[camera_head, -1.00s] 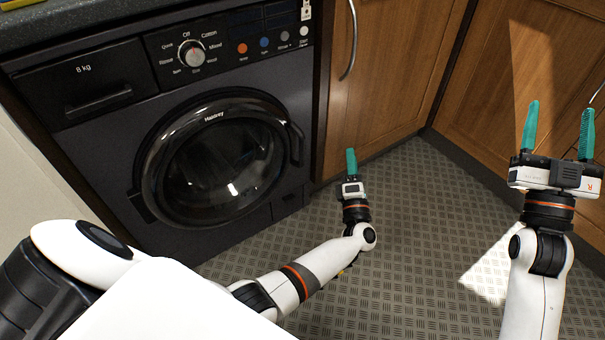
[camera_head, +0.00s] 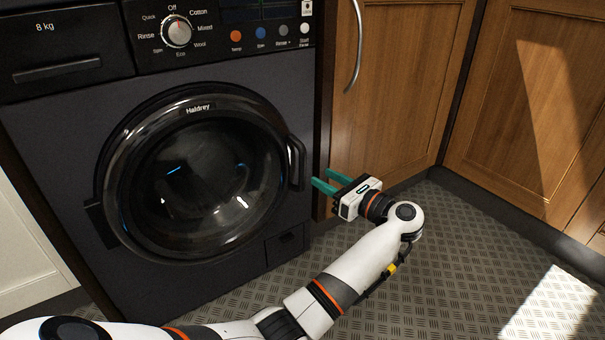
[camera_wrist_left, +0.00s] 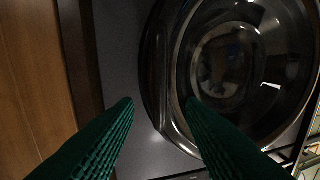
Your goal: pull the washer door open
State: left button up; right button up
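The dark grey washer (camera_head: 60,130) has a round door (camera_head: 110,200) with a black rim and glass; it looks shut. The door's handle (camera_head: 297,163) is a dark upright bar on the rim's right side. My left gripper (camera_head: 321,178) is just right of the handle, its teal fingers pointing left at it, apart and empty. In the left wrist view, the handle (camera_wrist_left: 160,75) shows in the gap between the spread fingertips (camera_wrist_left: 157,102); I cannot tell whether it is between them in depth. No contact is visible. My right gripper is out of view.
A wooden cabinet door (camera_head: 400,90) with a curved metal handle (camera_head: 355,50) stands right of the washer, close behind my left gripper. More cabinets (camera_head: 545,110) form the right corner. The patterned metal floor (camera_head: 450,270) in front is clear.

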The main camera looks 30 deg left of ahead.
aim_at(305, 169)
pick_arm(q)
jog(key=a+b, duration=0.1)
jog(key=a, duration=0.1)
jog(key=w+a+b, duration=0.1)
jog(key=a, duration=0.4)
jog(key=shift+w+a+f+b, duration=0.15)
jog(key=shift+w+b, duration=0.1)
jog(key=shift+b, duration=0.15)
jog(key=shift+w+a, duration=0.1)
jog(key=shift+a, duration=0.3)
grip_shut()
